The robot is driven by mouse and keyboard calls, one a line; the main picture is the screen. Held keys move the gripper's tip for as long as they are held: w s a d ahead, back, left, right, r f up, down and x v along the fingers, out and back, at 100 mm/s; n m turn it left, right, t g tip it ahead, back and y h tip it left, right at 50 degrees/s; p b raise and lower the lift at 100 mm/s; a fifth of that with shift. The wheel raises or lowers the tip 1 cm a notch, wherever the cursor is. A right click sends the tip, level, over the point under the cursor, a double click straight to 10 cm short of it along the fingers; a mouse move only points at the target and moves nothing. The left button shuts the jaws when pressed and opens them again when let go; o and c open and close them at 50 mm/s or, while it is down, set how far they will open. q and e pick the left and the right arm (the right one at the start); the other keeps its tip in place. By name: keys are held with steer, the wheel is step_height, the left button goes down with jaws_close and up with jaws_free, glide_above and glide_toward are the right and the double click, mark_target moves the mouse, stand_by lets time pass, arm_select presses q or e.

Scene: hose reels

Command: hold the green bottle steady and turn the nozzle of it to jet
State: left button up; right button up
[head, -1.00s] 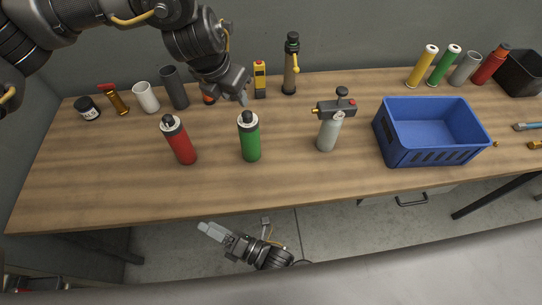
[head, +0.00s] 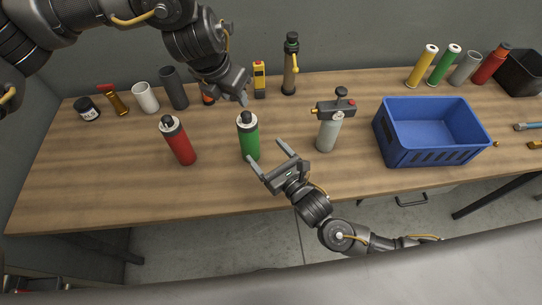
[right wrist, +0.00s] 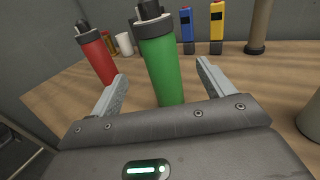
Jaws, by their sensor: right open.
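The nozzle's setting is too small to read. My right gripper (head: 266,153) is open and empty, at the bottle's near right side. My left gripper (head: 244,100) hangs above and behind the bottle, apart from it; its finger gap is not clear.
A red bottle (head: 180,146) stands left of the green one. A grey spray bottle (head: 328,132) and a blue crate (head: 430,157) stand to the right. Several tubes and tools line the back, including a yellow device (head: 260,80). The bench front is clear.

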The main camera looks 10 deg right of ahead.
mark_target(254, 138)
steer(key=x, duration=0.9)
steer(key=shift+w+a, duration=0.2)
steer(key=shift+w, duration=0.1)
steer(key=shift+c, duration=0.3)
